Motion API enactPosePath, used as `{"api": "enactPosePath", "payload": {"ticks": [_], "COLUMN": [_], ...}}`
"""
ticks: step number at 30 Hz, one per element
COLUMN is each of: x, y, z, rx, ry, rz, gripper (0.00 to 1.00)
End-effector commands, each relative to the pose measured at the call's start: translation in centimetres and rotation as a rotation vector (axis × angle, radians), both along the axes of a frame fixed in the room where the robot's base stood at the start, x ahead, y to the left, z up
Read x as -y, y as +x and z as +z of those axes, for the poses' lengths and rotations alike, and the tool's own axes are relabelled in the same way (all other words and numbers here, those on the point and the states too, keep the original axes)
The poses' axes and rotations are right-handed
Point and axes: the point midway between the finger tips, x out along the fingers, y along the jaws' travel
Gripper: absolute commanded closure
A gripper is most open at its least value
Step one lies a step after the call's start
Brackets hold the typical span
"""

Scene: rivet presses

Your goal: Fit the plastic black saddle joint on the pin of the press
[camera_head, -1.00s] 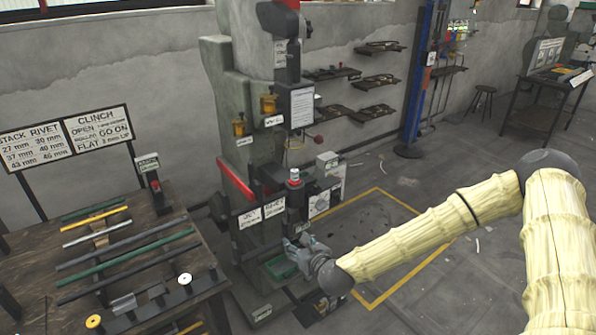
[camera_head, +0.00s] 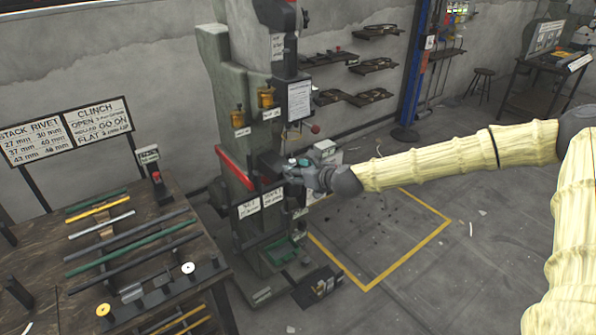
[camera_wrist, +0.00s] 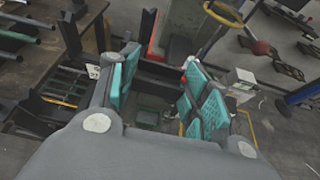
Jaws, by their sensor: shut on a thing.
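The tall grey-green press (camera_head: 220,100) stands at the centre, with a red bar (camera_head: 235,166) on its left side. My gripper (camera_head: 292,168) is in front of the press at the height of its working area, level with the red bar. In the wrist view my gripper (camera_wrist: 160,90) shows teal pads on both sides, closed on a dark piece, which I take to be the black saddle joint (camera_wrist: 158,74). Its outline blends into the dark press parts behind it. The pin of the press cannot be made out; my gripper covers that area. I cannot tell whether the joint touches it.
A work table (camera_head: 40,250) with several coloured rods stands at the left. A green tray (camera_head: 280,250) lies low at the press foot. A yellow floor outline (camera_head: 433,235) marks mostly clear floor to the right. A red knob (camera_head: 315,129) sticks out from the press.

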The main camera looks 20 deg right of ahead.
Motion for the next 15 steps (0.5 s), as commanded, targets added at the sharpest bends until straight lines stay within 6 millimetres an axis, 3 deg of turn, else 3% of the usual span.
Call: {"api": "enactPosePath", "payload": {"ticks": [7, 15], "x": [0.0, 0.4], "y": [-0.1, 1.9], "z": [-0.2, -0.4], "rx": [0.002, 0.001], "ry": [0.001, 0.0], "rz": [-0.001, -0.002], "gripper": [0.71, 0.71]}}
